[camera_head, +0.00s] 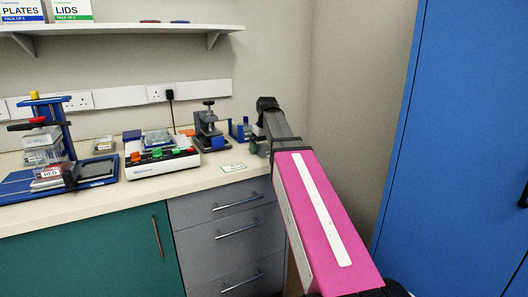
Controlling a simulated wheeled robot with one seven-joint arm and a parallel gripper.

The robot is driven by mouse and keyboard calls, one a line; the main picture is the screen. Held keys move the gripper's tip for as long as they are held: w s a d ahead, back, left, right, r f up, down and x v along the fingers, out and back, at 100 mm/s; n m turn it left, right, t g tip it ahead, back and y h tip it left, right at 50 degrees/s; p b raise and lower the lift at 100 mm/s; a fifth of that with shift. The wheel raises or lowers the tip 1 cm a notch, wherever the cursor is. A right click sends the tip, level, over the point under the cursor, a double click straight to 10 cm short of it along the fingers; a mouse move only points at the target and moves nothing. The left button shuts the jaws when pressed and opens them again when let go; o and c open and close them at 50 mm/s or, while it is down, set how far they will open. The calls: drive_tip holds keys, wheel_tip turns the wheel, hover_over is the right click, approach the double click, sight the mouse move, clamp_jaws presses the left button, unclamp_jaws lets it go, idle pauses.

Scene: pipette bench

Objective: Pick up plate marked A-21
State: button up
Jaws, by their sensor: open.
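No marking A-21 can be read in this view, so I cannot tell which plate carries it. A small plate (103,144) lies on the bench left of that device. Several labelled plates (42,139) are stacked at the blue stand on the left; one lower label reads RED. My gripper (259,147) is at the far end of my pink arm, over the right end of the bench. It is open, apart from these plates, and its fingers are mostly hidden by the arm.
The white device (163,162) stands mid-bench. A dark clamp-like instrument (208,130) and a small blue rack (240,130) stand right of it. A white label card (233,167) lies near the front edge. A blue cabinet (455,130) stands at the right. A shelf (120,28) hangs above.

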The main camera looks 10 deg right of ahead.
sight(264, 149)
drive_tip(key=c, duration=0.6)
drive_tip(key=shift+r, duration=0.2)
drive_tip(key=shift+r, duration=0.25)
wheel_tip(264, 149, up, 3)
drive_tip(key=shift+w+r, duration=0.1)
drive_tip(key=shift+r, duration=0.05)
drive_tip(key=s+a+r, duration=0.1)
drive_tip(key=a+r, duration=0.1)
drive_tip(key=a, duration=0.1)
drive_tip(key=s+a+r, duration=0.2)
drive_tip(key=a, duration=0.2)
drive_tip(key=s+a+r, duration=0.1)
drive_tip(key=a+r, duration=0.2)
drive_tip(key=shift+s+a, duration=0.4)
drive_tip(key=shift+r, duration=1.45)
